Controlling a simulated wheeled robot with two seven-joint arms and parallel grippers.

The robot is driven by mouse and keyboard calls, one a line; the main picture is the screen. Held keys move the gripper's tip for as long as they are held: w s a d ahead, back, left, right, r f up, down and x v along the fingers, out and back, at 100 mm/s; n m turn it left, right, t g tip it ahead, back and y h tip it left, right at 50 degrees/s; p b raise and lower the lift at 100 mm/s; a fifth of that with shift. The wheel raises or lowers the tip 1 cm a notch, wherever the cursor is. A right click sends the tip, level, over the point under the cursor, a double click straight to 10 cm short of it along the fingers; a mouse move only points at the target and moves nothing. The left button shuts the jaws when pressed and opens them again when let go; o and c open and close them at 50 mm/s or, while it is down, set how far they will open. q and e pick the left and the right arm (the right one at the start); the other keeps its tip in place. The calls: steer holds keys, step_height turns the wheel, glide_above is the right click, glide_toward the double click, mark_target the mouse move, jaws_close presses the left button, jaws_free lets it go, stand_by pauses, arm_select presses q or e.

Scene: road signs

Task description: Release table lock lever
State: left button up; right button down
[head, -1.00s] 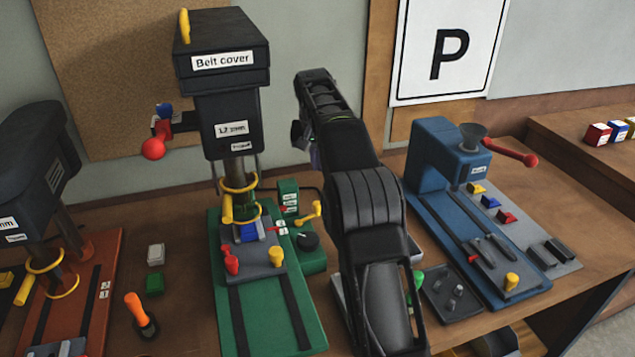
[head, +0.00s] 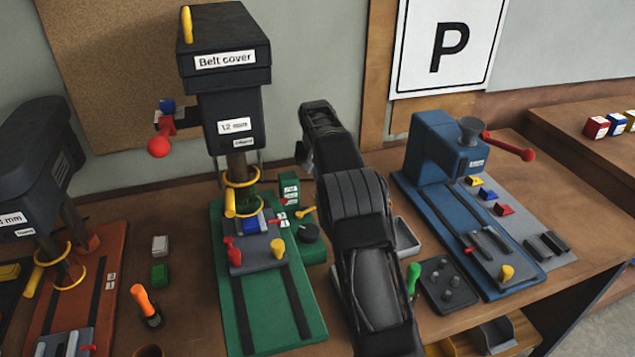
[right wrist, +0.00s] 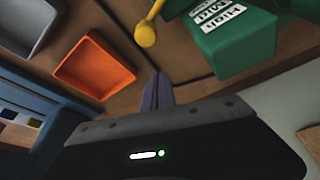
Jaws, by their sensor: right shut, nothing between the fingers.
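The green drill press (head: 240,290) stands in the middle of the head view, with a black head and a grey table (head: 255,255). A yellow-ended lever (head: 229,205) sits by its column, next to a yellow ring (head: 240,177). Another yellow lever (head: 306,213) shows by the green labelled box (head: 289,188); my right arm may hide part of it. No lever's label is readable as the table lock. In the right wrist view a yellow ball-ended lever (right wrist: 146,32) lies beyond my right gripper (right wrist: 158,76), whose fingers are together and empty, apart from the ball. My left gripper is out of view.
A blue machine (head: 445,150) with a red handle stands right of my right arm. A brown-based press (head: 95,260) stands at the left. The right wrist view shows an orange tray (right wrist: 95,68) and a grey tray (right wrist: 25,25) near the gripper.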

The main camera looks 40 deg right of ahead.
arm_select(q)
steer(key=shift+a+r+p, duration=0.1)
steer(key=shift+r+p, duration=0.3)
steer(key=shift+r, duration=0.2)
arm_select(e)
steer(key=shift+s+a+f, duration=0.2)
steer(key=shift+s+a, duration=1.15)
steer(key=shift+s, duration=0.1)
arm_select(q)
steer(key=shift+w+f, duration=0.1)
